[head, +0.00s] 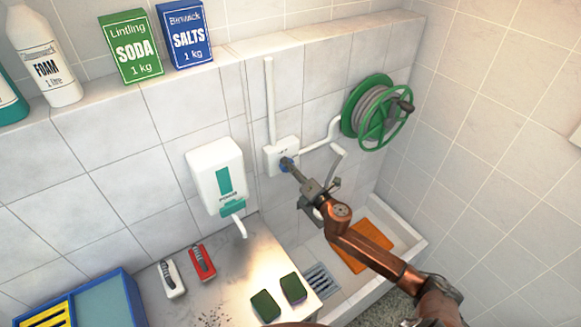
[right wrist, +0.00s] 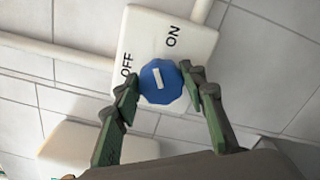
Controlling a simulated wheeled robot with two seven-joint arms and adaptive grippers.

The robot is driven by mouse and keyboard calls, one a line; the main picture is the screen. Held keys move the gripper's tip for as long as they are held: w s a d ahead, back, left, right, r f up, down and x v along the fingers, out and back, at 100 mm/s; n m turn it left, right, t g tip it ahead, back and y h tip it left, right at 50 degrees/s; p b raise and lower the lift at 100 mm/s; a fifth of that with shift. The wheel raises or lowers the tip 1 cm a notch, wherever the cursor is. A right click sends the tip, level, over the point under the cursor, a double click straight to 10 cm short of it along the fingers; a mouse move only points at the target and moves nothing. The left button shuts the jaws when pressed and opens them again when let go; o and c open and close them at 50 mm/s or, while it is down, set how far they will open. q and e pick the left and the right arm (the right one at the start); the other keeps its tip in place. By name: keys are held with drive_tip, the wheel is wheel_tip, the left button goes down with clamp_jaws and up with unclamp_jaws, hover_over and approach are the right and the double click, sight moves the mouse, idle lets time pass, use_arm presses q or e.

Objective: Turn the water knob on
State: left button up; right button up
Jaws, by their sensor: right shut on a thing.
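The blue water knob (right wrist: 160,82) sits on a white wall box (right wrist: 190,38) marked OFF and ON. In the right wrist view a short white bar on its face stands nearly upright, its upper end toward the gap between the two words. My right gripper (right wrist: 159,88) is shut on the knob, one finger on each side. In the head view the white box (head: 272,155) is on the tiled wall, and my right gripper (head: 291,166) reaches it from the lower right, hiding most of the knob. My left gripper is not in view.
A green hose reel (head: 381,112) hangs right of the box, and a white dispenser (head: 215,175) hangs left. Below are a counter (head: 225,282) with brushes and sponges, and a basin (head: 405,235) with an orange mat (head: 364,246). Boxes and bottles stand on the ledge.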

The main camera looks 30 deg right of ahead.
drive_tip(key=m+p, duration=0.2)
drive_tip(key=m, duration=0.4)
drive_tip(key=shift+d+f, duration=0.1)
idle(0.6)
drive_tip(key=o, duration=1.1)
drive_tip(key=shift+o, duration=0.2)
drive_tip(key=shift+f, duration=0.1)
drive_tip(key=s+d, duration=0.1)
drive_tip(key=s, duration=1.1)
drive_tip(key=shift+d, duration=0.3)
